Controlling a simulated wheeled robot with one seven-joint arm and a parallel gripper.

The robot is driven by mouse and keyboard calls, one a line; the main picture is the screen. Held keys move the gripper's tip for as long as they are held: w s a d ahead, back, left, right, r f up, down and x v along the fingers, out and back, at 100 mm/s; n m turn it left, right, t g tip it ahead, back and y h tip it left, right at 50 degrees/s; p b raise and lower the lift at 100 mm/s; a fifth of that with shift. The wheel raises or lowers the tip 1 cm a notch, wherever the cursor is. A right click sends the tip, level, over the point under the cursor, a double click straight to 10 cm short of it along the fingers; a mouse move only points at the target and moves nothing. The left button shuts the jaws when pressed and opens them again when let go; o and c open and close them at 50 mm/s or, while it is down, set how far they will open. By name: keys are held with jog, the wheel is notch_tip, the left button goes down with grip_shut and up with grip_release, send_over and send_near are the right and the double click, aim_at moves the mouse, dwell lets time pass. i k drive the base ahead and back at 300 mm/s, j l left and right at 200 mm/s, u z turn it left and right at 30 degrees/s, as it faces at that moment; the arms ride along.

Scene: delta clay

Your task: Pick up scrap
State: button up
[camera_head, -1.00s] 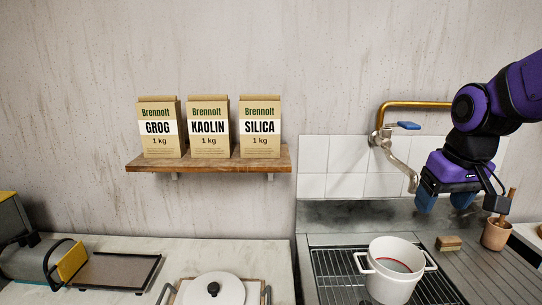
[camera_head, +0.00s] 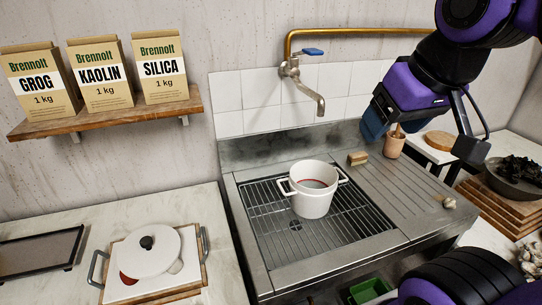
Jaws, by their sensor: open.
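A small pale lump (camera_head: 449,203), which may be the scrap, lies on the ribbed drainboard (camera_head: 420,187) near its right edge. No label marks it as scrap. More pale lumps (camera_head: 531,257) show at the lower right edge, partly cut off. My gripper (camera_head: 379,127), with blue fingers, hangs over the back of the drainboard, in front of the terracotta cup (camera_head: 394,145). It is open, nothing shows in it, and it is up and to the left of the small lump.
A white two-handled pot (camera_head: 312,194) stands on the sink grid (camera_head: 265,222). A brush or block (camera_head: 357,158) lies behind it. A dark bowl (camera_head: 518,186) sits on stacked boards at right. A green tray (camera_head: 369,290) is below.

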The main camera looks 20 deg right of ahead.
aim_at(449, 202)
jog(key=z, duration=0.4)
jog(key=l+z, duration=0.1)
jog(key=z, duration=0.65)
jog(key=l+z, duration=0.1)
jog(key=z, duration=0.25)
jog(key=i+l+u, duration=0.15)
jog(key=l+u, duration=0.25)
jog(key=i+l+u, duration=0.1)
jog(key=u, duration=0.35)
jog(key=l, duration=0.1)
